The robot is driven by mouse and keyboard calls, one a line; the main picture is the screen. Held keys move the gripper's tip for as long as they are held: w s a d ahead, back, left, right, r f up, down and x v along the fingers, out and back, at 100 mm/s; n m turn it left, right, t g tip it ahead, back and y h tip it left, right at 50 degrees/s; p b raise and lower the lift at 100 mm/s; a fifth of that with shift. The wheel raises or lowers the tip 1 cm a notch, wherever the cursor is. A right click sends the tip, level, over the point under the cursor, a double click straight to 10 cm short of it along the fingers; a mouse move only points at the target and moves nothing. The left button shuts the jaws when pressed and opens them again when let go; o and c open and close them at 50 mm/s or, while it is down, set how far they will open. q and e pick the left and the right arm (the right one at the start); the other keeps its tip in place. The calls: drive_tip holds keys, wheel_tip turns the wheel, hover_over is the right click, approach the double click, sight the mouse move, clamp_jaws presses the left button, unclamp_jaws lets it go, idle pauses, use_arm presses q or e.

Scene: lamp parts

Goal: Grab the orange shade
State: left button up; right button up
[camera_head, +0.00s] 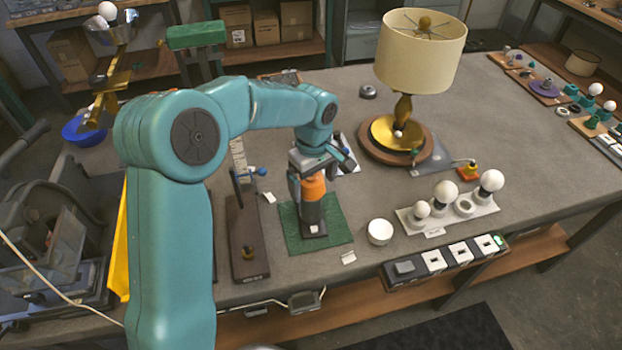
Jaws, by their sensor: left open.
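The orange shade (313,187) is small and sits near the top of a dark upright stand or holder on a green mat (333,233), in the middle of the table. My left gripper (312,180) comes down over it from above and is open. A dark finger shows at the shade's left side. The other finger is hard to make out, and I cannot tell whether either touches the shade. The gripper hides the top of the shade. My right gripper is not in view.
A large cream-shaded lamp (420,55) stands behind to the right. The far right tabletop is partly clear.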

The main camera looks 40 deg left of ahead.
use_arm(q)
drive_tip(key=shift+w, duration=0.1)
drive_tip(key=c, duration=1)
drive_tip(key=shift+c, duration=0.7)
